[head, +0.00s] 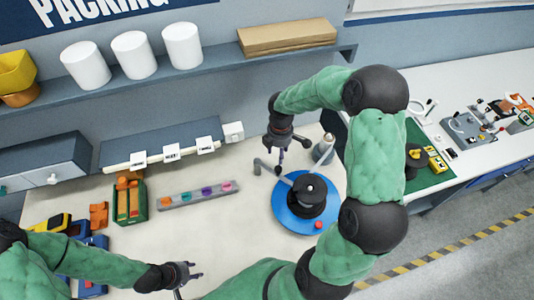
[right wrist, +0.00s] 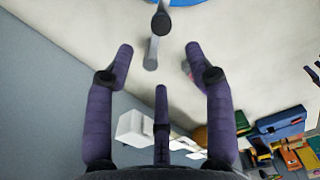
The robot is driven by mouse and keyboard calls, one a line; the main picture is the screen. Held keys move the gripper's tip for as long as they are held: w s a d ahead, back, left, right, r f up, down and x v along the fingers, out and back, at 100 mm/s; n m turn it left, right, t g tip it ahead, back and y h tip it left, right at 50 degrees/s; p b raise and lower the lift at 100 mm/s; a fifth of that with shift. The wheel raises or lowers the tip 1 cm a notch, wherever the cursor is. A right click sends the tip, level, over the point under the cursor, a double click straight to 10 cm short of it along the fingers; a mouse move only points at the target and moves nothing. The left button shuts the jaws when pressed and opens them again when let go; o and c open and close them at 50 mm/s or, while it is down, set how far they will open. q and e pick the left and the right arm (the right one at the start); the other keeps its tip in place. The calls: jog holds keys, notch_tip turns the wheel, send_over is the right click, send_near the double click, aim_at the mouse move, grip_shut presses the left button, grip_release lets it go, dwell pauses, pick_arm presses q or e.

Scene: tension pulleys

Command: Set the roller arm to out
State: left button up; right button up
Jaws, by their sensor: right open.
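The roller arm (head: 268,166) is a grey bar at the upper left of the blue round base (head: 283,216), which carries a black drum (head: 307,194). In the right wrist view a grey post (right wrist: 151,52) and a dark rounded end (right wrist: 161,22) lie beyond the fingertips, roughly midway between them. My right gripper (head: 280,158) points down just above the roller arm, open and empty; its spread purple fingers also show in the right wrist view (right wrist: 158,60). Contact cannot be told. My left gripper (head: 189,279) is open and empty at the table's front.
A grey strip with coloured knobs (head: 197,195) and a green-orange rack (head: 129,199) stand to the left. A shelf edge (head: 200,75) runs above. The table's middle front is clear.

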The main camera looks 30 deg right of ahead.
aim_at(278, 168)
jog(key=f, duration=1)
jog(key=shift+s+f, duration=0.2)
grip_shut()
